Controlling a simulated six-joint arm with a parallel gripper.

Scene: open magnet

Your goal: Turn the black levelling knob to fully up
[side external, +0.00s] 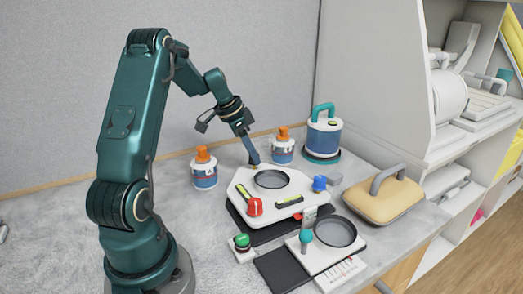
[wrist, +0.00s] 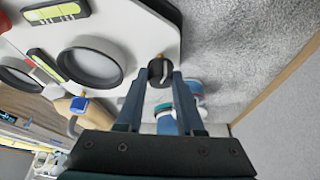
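The black levelling knob (wrist: 160,72) sits at the edge of a white plate, with a small pale pointer across its top. My gripper (wrist: 160,78) is over this knob in the wrist view, its two fingers parted on either side of it. The knob fills most of the gap between the tips; I cannot tell whether they touch it. In the side view my gripper (side external: 254,162) reaches down to the back corner of the white plate (side external: 240,205), and the knob is hidden there. Spirit levels (side external: 289,201) and a round dark-rimmed dish (side external: 271,179) are on the plate.
A red knob (side external: 255,207) and a blue knob (side external: 319,184) are at other corners. Orange-capped bottles (side external: 204,172) (side external: 283,150) flank the gripper. A teal-handled canister (side external: 324,138), a tan handled block (side external: 383,200) and a smaller dish unit (side external: 318,258) stand nearby.

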